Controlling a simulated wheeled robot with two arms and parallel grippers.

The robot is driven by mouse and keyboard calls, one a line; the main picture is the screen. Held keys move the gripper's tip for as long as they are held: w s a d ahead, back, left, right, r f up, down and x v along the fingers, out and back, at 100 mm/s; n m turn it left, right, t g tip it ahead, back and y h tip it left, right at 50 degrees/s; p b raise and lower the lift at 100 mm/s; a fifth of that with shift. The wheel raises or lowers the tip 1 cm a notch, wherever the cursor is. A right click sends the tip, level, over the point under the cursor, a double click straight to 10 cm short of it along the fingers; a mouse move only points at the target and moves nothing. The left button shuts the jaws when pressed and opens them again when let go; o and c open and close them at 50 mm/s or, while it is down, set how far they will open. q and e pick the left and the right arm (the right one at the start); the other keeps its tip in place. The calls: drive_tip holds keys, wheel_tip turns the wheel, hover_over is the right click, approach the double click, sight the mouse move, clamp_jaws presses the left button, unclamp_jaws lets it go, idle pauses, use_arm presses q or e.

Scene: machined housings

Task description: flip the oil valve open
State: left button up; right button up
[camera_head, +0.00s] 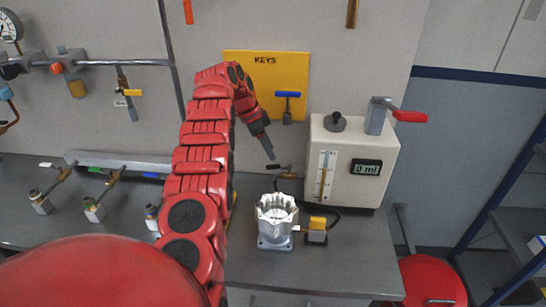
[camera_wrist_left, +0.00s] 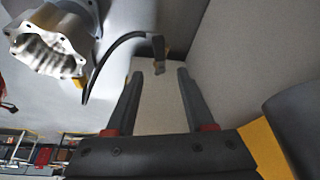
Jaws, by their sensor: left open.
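A white oil dispenser (camera_head: 340,165) with a sight gauge and a "0 ml" display stands at the back right of the bench. A small brass valve (camera_head: 287,175) with a dark lever (camera_head: 278,167) sticks out of its left side. My left gripper (camera_head: 269,152) points down just above this lever, apart from it. In the left wrist view, my open, empty fingers (camera_wrist_left: 160,76) frame the valve (camera_wrist_left: 159,58), which lies a little beyond the tips. A silver machined housing (camera_head: 277,215) stands below the valve; it also shows in the wrist view (camera_wrist_left: 55,40). My right gripper is out of view.
A red-handled lever (camera_head: 410,116) and a dark knob (camera_head: 335,122) are on top of the dispenser. A black hose runs to a yellow-topped block (camera_head: 317,230) beside the housing. A yellow KEYS board (camera_head: 290,75) hangs behind. The bench front right is clear.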

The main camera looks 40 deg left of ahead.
use_arm(q)
drive_tip(key=p+v, duration=0.7)
drive_tip(key=v, duration=0.4)
drive_tip(key=shift+r+p, duration=0.25)
drive_tip(key=shift+p, duration=0.1)
